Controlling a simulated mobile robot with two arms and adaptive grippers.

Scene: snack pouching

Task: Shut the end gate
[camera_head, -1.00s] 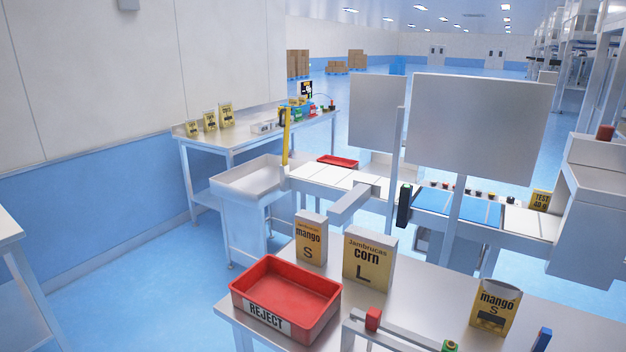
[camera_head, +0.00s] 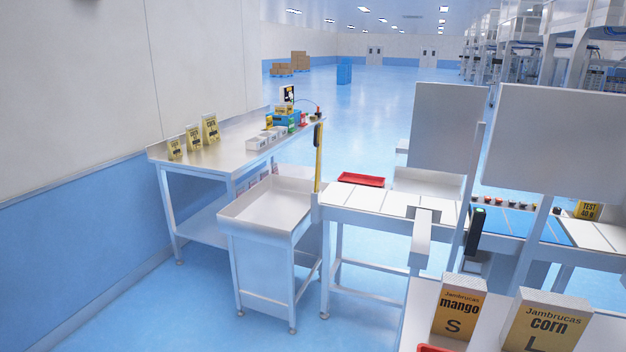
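A narrow yellow upright bar (camera_head: 318,158) with a dark part near its top stands at the left end of the conveyor (camera_head: 367,197); it looks like the end gate, raised. Its lower end meets the conveyor's corner, beside a grey open-topped bin (camera_head: 262,240). No bar lies across the conveyor's end. Neither of my grippers shows in this view.
A steel table (camera_head: 205,162) with yellow pouches and white boxes stands behind the bin by the wall. A red tray (camera_head: 361,180) sits beyond the conveyor. A near bench with a mango box (camera_head: 458,308) and corn box (camera_head: 545,322) is at lower right. Blue floor at lower left is clear.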

